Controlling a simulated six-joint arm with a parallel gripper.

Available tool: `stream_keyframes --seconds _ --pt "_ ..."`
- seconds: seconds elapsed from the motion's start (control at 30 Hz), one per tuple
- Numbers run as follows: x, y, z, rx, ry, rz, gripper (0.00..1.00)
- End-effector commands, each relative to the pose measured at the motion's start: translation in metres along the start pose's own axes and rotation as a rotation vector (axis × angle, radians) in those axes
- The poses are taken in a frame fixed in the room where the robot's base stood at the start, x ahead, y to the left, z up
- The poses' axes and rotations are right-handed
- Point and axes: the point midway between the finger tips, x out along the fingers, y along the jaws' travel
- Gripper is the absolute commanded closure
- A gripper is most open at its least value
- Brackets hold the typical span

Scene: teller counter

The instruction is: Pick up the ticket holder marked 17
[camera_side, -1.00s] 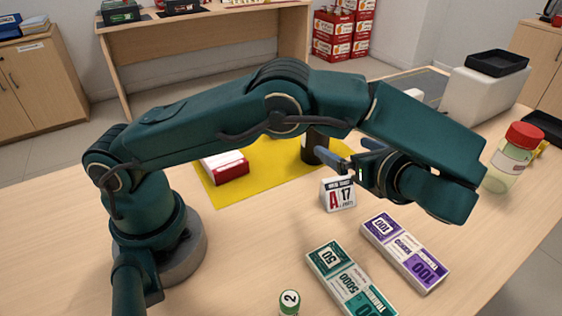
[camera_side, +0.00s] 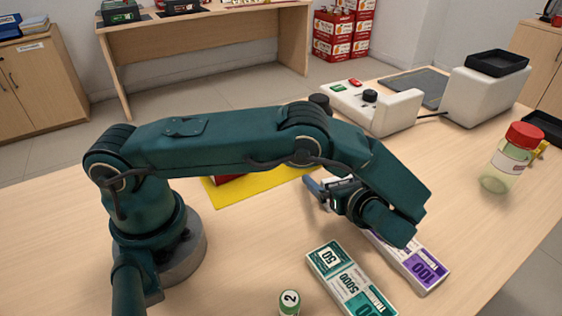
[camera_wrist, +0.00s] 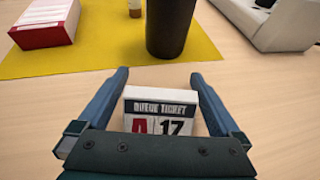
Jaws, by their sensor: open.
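A black cylinder (camera_wrist: 170,25) and a red-and-white box (camera_wrist: 45,25) stand on a yellow mat (camera_wrist: 105,60) beyond the holder. Purple (camera_side: 425,265) and green (camera_side: 345,275) banknote bundles lie in front. A red-lidded jar (camera_side: 508,160) stands right, and a white device (camera_side: 375,108) behind.

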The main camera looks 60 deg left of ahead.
Motion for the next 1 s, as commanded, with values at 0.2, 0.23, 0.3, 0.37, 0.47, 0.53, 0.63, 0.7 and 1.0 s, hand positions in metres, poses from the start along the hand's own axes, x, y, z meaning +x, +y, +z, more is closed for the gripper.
stream_keyframes --seconds 0.2,0.23,0.3,0.37,0.47,0.53,0.63,0.7,1.0 --pt "0.003 0.000 0.000 0.000 0.000 0.000 0.00" --pt "0.003 0.000 0.000 0.000 0.000 0.000 0.00" --pt "0.003 0.000 0.000 0.000 0.000 0.000 0.11" --pt "0.003 0.000 0.000 0.000 0.000 0.000 0.34" --pt "0.002 0.000 0.000 0.000 0.000 0.000 0.73" --pt "0.002 0.000 0.000 0.000 0.000 0.000 0.77" --pt "0.002 0.000 0.000 0.000 0.000 0.000 0.77" --pt "0.002 0.000 0.001 0.000 0.000 0.000 0.77" --pt "-0.006 0.000 0.019 -0.003 0.000 -0.001 0.77"
